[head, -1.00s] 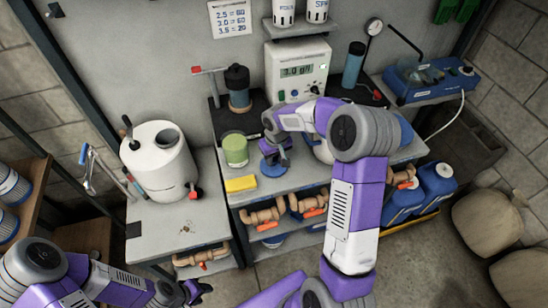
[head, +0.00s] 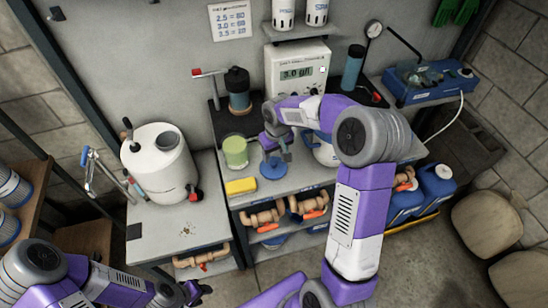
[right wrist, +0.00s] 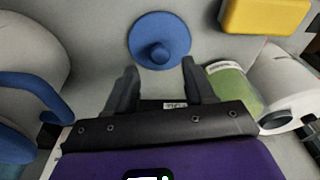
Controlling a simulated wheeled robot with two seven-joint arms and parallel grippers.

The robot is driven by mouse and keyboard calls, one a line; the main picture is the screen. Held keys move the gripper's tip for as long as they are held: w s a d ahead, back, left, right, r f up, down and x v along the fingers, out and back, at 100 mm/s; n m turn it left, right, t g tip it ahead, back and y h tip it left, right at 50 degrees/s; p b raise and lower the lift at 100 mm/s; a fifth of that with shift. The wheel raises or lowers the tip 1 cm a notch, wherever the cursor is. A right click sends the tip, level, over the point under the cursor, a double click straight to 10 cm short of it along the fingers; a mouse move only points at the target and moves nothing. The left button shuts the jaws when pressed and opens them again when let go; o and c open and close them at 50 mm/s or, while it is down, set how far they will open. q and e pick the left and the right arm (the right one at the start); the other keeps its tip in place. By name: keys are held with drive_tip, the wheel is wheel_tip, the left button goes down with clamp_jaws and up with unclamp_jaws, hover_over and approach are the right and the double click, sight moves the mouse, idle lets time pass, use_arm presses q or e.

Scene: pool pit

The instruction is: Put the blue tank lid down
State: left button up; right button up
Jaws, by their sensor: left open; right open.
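The blue tank lid (head: 273,169) lies on the grey bench shelf (head: 300,178), between the yellow sponge and the shelf's right part. In the right wrist view the lid (right wrist: 160,40) is a round blue disc with a knob, just beyond the fingertips and apart from them. My right gripper (head: 277,153) is open and empty behind the lid; its two fingers show in the right wrist view (right wrist: 160,75). My left gripper (head: 196,292) is open at the bottom left, away from the shelf. The white tank (head: 158,165) stands on the left bench with a dark round opening on top.
A yellow sponge (head: 240,186) and a green-filled beaker (head: 234,151) stand close left of the lid. A white container with a blue handle (head: 325,152) stands to the right. The left bench's front (head: 160,232) is mostly clear.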

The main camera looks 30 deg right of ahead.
wheel_tip(320, 180, up, 8)
drive_tip(key=p, duration=0.1)
drive_tip(key=shift+s+f, duration=0.15)
drive_tip(key=shift+s, duration=0.3)
